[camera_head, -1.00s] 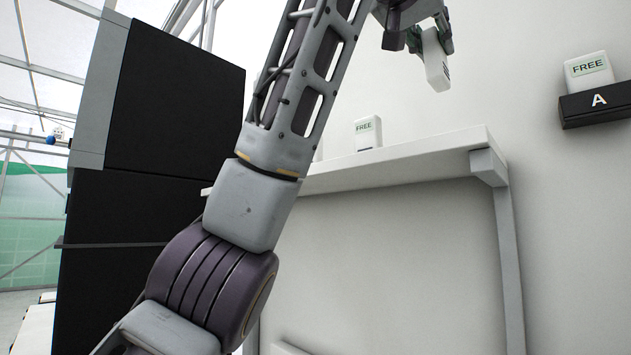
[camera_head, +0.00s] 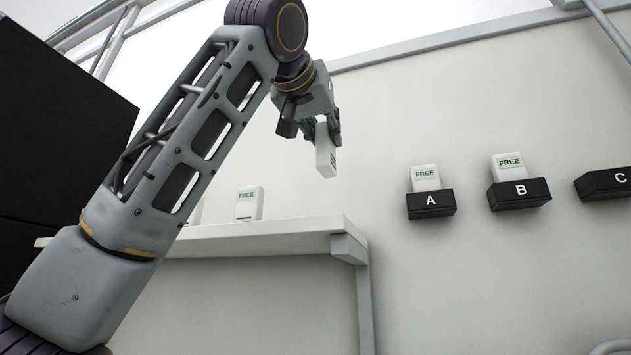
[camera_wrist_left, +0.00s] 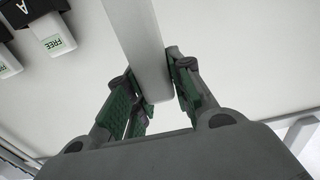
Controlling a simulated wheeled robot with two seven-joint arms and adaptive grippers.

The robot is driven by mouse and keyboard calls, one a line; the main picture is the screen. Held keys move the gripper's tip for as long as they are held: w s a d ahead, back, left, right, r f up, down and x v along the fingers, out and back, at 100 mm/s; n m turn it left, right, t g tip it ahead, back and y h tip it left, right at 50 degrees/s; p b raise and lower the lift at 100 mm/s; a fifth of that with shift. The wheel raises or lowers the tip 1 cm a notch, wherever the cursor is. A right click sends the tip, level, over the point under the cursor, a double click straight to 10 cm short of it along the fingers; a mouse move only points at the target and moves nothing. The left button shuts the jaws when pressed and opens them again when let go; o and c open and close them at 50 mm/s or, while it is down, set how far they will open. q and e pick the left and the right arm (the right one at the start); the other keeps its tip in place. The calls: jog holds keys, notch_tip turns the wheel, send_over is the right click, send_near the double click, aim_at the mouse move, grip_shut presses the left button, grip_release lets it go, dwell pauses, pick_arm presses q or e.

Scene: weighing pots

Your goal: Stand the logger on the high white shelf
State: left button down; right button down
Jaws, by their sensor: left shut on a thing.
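My left gripper (camera_head: 320,125) is shut on a small white logger (camera_head: 325,158), which hangs down from its fingers, slightly tilted. In the left wrist view the logger (camera_wrist_left: 142,40) is between the green-padded fingers (camera_wrist_left: 160,95). The high white shelf (camera_head: 290,232) is on the wall, below and to the left of the held logger, with a clear gap between them. One white logger marked FREE (camera_head: 249,204) stands upright on the shelf. Another white thing beside it is mostly hidden behind my left arm. My right gripper is not in view.
Black wall holder A (camera_head: 431,204) and holder B (camera_head: 519,193) each hold a white logger marked FREE. Holder C (camera_head: 605,183) at the right edge shows no logger. A black panel (camera_head: 60,130) stands at the left. The shelf's right end looks bare.

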aim_at(326, 173)
pick_arm(q)
jog(key=shift+w+f, duration=0.1)
jog(key=shift+f, duration=2.6)
jog(key=shift+f, duration=0.1)
jog(key=shift+f, duration=1.75)
jog(key=shift+f, duration=0.15)
jog(key=c, duration=1.3)
grip_release()
jog(key=shift+o, duration=0.2)
jog(key=shift+r, duration=0.2)
